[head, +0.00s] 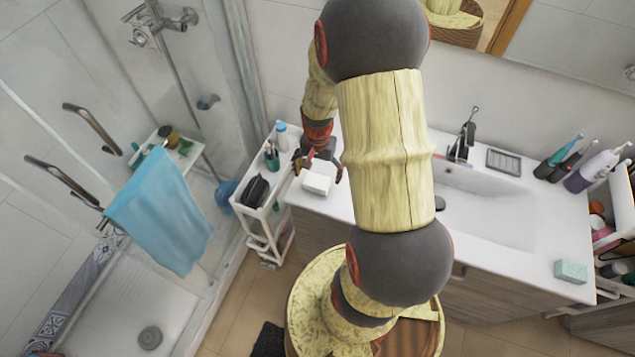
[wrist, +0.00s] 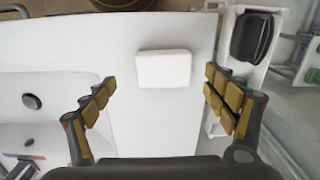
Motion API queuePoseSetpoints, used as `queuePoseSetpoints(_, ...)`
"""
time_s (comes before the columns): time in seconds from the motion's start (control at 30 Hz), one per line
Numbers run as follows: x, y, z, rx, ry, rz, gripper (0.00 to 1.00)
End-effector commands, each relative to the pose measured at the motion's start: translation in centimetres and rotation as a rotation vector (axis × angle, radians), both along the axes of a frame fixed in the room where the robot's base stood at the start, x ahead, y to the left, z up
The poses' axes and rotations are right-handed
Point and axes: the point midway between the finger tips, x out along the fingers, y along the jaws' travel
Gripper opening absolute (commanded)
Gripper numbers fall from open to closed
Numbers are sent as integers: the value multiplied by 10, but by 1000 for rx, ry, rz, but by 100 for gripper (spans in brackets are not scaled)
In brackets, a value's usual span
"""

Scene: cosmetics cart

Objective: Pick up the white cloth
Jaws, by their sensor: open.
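The white cloth (wrist: 163,69) looks like a small folded rectangular block. It lies on the left end of the white washbasin counter, near its edge. In the head view the cloth (head: 317,184) shows just below my gripper (head: 318,165). My gripper is open; in the wrist view its two padded fingers (wrist: 158,82) stand wide apart with nothing between the pads, and the cloth lies beyond, between their directions. I cannot tell the exact height of the fingers above the counter.
A narrow white cart (head: 251,212) with a black bag (head: 256,191) and bottles stands left of the counter. The basin (head: 490,208) and tap (head: 464,140) are to the right. A blue towel (head: 160,210) hangs by the shower. The counter around the cloth is clear.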

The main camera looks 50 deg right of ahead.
Motion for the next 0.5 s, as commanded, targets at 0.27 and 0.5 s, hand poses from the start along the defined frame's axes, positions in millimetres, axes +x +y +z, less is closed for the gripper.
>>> queuePoseSetpoints(0.27, 5, -1, -35, 1, 2, 1, 86)
queuePoseSetpoints(0.5, 5, -1, -49, 0, -1, 1, 86)
